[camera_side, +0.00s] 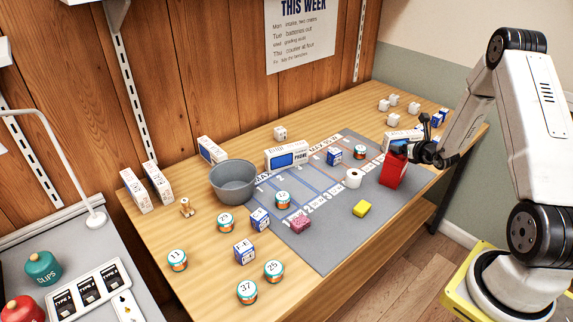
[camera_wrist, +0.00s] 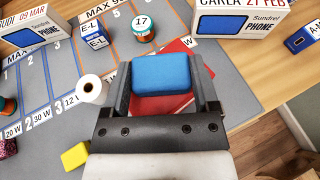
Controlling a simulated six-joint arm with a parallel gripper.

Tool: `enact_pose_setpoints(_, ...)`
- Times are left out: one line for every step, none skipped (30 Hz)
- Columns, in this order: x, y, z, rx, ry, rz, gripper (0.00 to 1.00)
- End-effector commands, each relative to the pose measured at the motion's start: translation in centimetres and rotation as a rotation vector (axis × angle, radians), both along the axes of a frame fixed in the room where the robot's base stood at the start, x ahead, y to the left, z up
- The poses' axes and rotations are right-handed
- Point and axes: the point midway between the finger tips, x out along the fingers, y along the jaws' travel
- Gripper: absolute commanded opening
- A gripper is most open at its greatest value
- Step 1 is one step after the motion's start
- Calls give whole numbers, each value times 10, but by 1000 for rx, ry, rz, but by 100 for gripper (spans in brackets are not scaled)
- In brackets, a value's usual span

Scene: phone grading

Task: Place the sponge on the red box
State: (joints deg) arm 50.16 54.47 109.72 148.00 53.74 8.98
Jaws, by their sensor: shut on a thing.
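My gripper (camera_wrist: 166,84) is shut on a blue block with rounded edges, which looks like the sponge (camera_wrist: 161,72). In the side view, my gripper (camera_side: 412,153) is at the upper right of the red box (camera_side: 393,172), on the right part of the grey mat. In the wrist view, the red box (camera_wrist: 178,106) shows below and behind the sponge. The sponge is over the box in that view; I cannot tell whether they touch. In the side view the sponge is mostly hidden by the gripper.
A white roll (camera_side: 353,178), a yellow block (camera_side: 361,208) and a pink block (camera_side: 300,223) lie on the grey mat (camera_side: 325,245). Phone boxes (camera_side: 288,156) stand behind, with a grey bowl (camera_side: 232,181) to the left. The mat's front right is clear.

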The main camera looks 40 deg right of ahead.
Motion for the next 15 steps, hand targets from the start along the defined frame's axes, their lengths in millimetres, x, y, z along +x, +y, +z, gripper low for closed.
enact_pose_setpoints(0,0,0,0,0,0,24)
enact_pose_setpoints(0,0,-1,0,0,0,24)
enact_pose_setpoints(0,0,-1,0,0,0,24)
enact_pose_setpoints(0,0,-2,0,0,0,24)
enact_pose_setpoints(0,0,-3,0,0,0,24)
enact_pose_setpoints(0,0,-3,0,0,0,80)
enact_pose_setpoints(0,0,-3,0,0,0,90)
enact_pose_setpoints(0,0,-3,0,0,0,99)
enact_pose_setpoints(0,0,-3,0,0,0,100)
enact_pose_setpoints(0,0,-3,0,0,0,100)
enact_pose_setpoints(0,0,-3,0,0,0,100)
enact_pose_setpoints(0,0,-3,0,0,0,100)
enact_pose_setpoints(0,0,-3,0,0,0,100)
enact_pose_setpoints(0,0,-3,0,0,0,100)
enact_pose_setpoints(0,0,-3,0,0,0,100)
